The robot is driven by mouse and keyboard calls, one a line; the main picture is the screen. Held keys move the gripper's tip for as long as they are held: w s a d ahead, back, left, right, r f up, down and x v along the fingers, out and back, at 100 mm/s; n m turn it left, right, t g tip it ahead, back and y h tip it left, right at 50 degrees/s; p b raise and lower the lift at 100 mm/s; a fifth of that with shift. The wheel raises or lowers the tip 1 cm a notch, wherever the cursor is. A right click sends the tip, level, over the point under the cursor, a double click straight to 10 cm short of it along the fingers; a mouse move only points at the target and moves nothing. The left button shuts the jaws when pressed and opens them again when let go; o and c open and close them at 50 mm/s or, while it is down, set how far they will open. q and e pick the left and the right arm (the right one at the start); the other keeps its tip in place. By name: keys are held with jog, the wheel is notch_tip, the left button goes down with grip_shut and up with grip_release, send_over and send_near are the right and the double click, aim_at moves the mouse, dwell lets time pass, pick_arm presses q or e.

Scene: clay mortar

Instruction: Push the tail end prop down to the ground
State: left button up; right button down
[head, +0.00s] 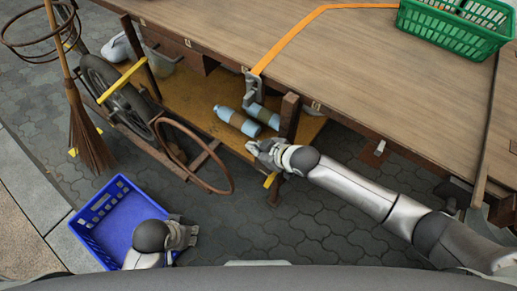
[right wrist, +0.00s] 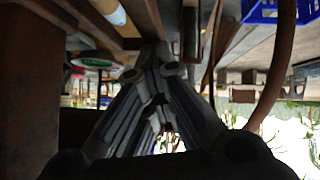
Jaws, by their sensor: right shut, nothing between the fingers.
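A dark wooden post (head: 289,117) stands at the near corner of the cart, and a lower leg (head: 274,190) with a yellow piece (head: 270,180) shows beneath it. I cannot tell for sure which piece is the tail end prop. My right gripper (head: 258,150) is beside the post, at the edge of the lower shelf. In the right wrist view its fingers (right wrist: 156,95) come together with nothing between them, close to wooden beams. Contact with the post cannot be told. My left gripper (head: 186,235) is low at the blue crate's right edge; its fingers are too small to judge.
The blue crate (head: 84,218) stands on the paving at lower left. A curved brown handle (head: 222,165) and a spoked wheel (head: 112,95) are left of my right gripper. Bottles (head: 238,121) lie on the lower shelf (head: 190,92). The wooden tabletop (head: 380,70) overhangs, with a green basket (head: 455,30).

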jog(key=f, duration=0.2)
jog(key=s+d+f, duration=0.1)
jog(key=shift+s+g, duration=0.1)
jog(key=shift+g, duration=0.2)
jog(key=w+a+r+v, duration=0.1)
jog(key=r+v, duration=0.1)
jog(key=v, duration=1)
jog(key=shift+r, duration=0.25)
jog(key=shift+a, duration=0.1)
